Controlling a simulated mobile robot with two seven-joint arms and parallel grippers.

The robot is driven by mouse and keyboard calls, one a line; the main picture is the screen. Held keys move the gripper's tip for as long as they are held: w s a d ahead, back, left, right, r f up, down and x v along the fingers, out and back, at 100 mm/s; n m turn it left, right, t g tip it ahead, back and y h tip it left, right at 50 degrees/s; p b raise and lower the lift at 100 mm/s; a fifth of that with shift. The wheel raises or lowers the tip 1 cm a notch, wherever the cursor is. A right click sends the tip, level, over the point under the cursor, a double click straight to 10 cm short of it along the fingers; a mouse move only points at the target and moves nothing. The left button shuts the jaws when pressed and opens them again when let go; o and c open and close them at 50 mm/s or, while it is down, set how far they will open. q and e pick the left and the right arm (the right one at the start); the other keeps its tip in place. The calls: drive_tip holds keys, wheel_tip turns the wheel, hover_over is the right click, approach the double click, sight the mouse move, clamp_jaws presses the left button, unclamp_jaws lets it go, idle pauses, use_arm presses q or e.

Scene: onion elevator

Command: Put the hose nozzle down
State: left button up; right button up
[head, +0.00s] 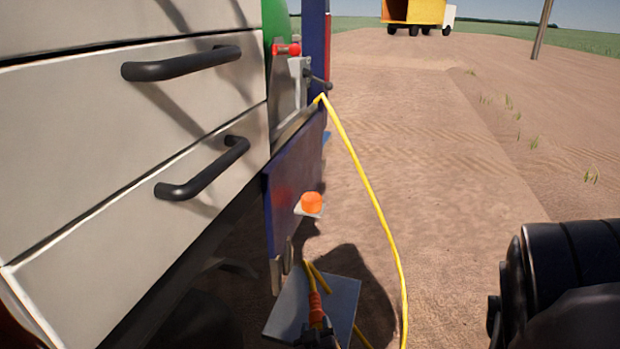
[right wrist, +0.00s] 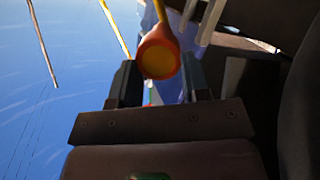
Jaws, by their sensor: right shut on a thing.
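The hose nozzle (head: 316,306) is orange-red, with a yellow hose (head: 372,190) on it. It sits low in the head view, over a grey plate (head: 346,292). My right gripper (head: 317,327) is shut on it from below in the picture. In the right wrist view the round orange nozzle end (right wrist: 158,62) lies between the two dark fingers of the right gripper (right wrist: 158,84). I cannot tell whether the nozzle touches the plate. My left gripper is not in view.
A light cabinet with black handles (head: 182,64) fills the left. A blue panel (head: 292,190) and an orange knob (head: 312,203) on a small ledge stand near the plate. Bare dirt ground (head: 450,170) lies open to the right. A yellow truck (head: 427,12) is far off.

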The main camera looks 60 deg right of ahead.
use_arm(q)
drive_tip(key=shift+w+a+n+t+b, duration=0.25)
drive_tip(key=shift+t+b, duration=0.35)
drive_tip(key=shift+b, duration=0.65)
use_arm(e)
wheel_tip(320, 180, down, 8)
drive_tip(key=shift+r, duration=0.15)
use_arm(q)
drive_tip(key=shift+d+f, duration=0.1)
use_arm(e)
drive_tip(key=shift+f, duration=0.25)
drive_tip(key=o, duration=1)
drive_tip(key=shift+o, duration=0.2)
